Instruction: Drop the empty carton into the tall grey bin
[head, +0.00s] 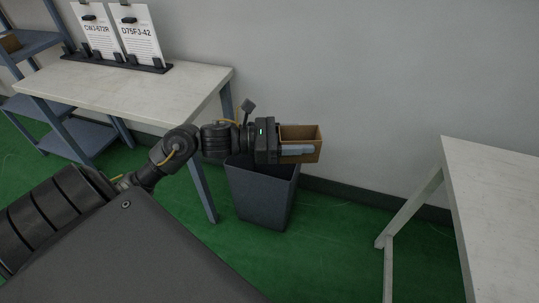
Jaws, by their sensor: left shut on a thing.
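The empty carton (311,135) is a small brown open-topped box, and I see no contents in it. My left gripper (298,149) is shut on the carton and holds it level, near the bin's upper right in the picture. The tall grey bin (262,198) stands on the green floor against the wall. My gripper and wrist cover part of the bin's opening. I cannot tell whether the carton is straight above the opening or off to its side. My right gripper is out of view.
A pale-topped table (130,88) with blue-grey legs stands left of the bin, bearing two printed sheets (136,35) in a black rack. A blue-grey shelf unit (30,45) is at far left. A white table (495,190) stands at right. Green floor is clear between bin and white table.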

